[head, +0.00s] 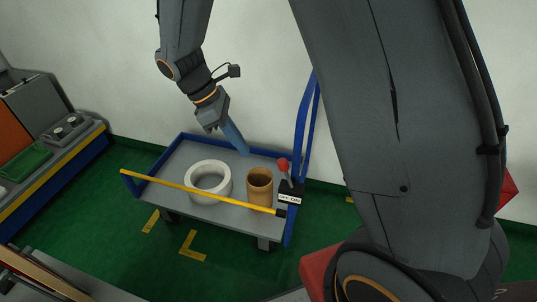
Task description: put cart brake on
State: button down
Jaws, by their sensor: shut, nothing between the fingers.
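The cart (172,165) has a grey deck and blue rails. At its right end stands the brake lever, with a red knob (283,164) on a short stem. Its dark base carries a white label (289,198) reading OFF and ON. The lever leans left, to the OFF side of the label. My gripper (214,124) is shut and empty above the back of the deck, to the left of the lever and apart from it. A blue piece (234,138) shows beside the fingers; I cannot tell whether it belongs to the gripper.
A white ring-shaped roll (210,168) and a brown hollow cylinder (259,187) stand on the deck. A yellow bar (200,190) runs along the cart's front. A tall blue handle (302,120) rises behind the lever. A bench (60,165) stands at left.

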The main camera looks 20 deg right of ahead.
jog(key=shift+w+a+r+n+h, duration=0.1)
jog(key=shift+w+a+n+h, duration=0.4)
jog(key=shift+w+a+n, duration=0.25)
jog(key=shift+s+d, duration=0.2)
jog(key=s+d+f+p, duration=0.2)
jog(key=d+f+p, duration=0.2)
jog(key=d+f, duration=0.3)
jog(key=shift+s+d+f, duration=0.2)
jog(key=shift+d+f, duration=0.15)
jog(key=shift+d, duration=0.3)
jog(key=shift+a+r, duration=0.1)
jog(key=shift+a, duration=0.05)
